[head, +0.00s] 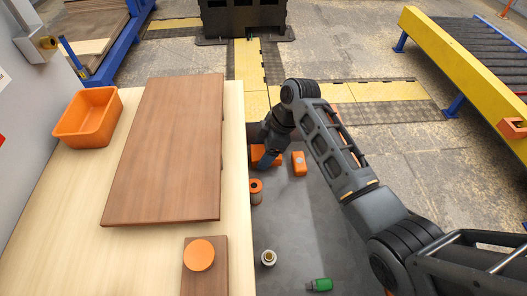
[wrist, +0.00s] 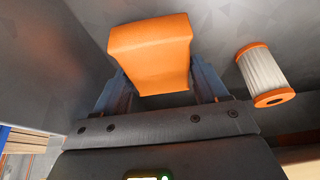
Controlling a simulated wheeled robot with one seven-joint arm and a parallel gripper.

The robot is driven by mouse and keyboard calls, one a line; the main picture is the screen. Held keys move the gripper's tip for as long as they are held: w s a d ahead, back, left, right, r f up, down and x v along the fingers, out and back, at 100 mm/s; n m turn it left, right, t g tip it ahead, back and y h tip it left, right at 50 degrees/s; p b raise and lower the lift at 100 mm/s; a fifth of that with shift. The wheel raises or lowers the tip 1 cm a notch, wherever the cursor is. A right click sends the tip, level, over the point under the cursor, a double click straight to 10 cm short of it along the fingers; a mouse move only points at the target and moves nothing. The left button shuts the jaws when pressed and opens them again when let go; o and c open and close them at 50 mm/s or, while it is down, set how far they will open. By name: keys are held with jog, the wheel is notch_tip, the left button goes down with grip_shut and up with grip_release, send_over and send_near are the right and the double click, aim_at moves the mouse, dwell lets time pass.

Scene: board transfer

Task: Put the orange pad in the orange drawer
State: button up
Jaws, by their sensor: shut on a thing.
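The orange pad (wrist: 152,55) is a thick, soft-edged block between my fingers in the wrist view. My gripper (wrist: 150,80) is shut on it, with one blue-grey finger on each side. In the head view the pad (head: 268,160) shows partly below my gripper (head: 264,154), low over the grey surface right of the wooden table. I cannot tell whether it touches that surface. An open-topped orange container (head: 88,120) stands at the table's back left and looks empty; it may be the orange drawer. No other drawer is clear in view.
A brown board (head: 170,150) covers much of the pale table (head: 60,230). A small board bears an orange disc (head: 199,255).

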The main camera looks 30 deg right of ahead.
jog(key=shift+f, duration=0.5)
jog(key=o, duration=0.7)
jog(key=shift+f, duration=0.1)
jog(key=shift+o, duration=0.2)
jog(key=v, duration=1.2)
jog(key=shift+r, duration=0.2)
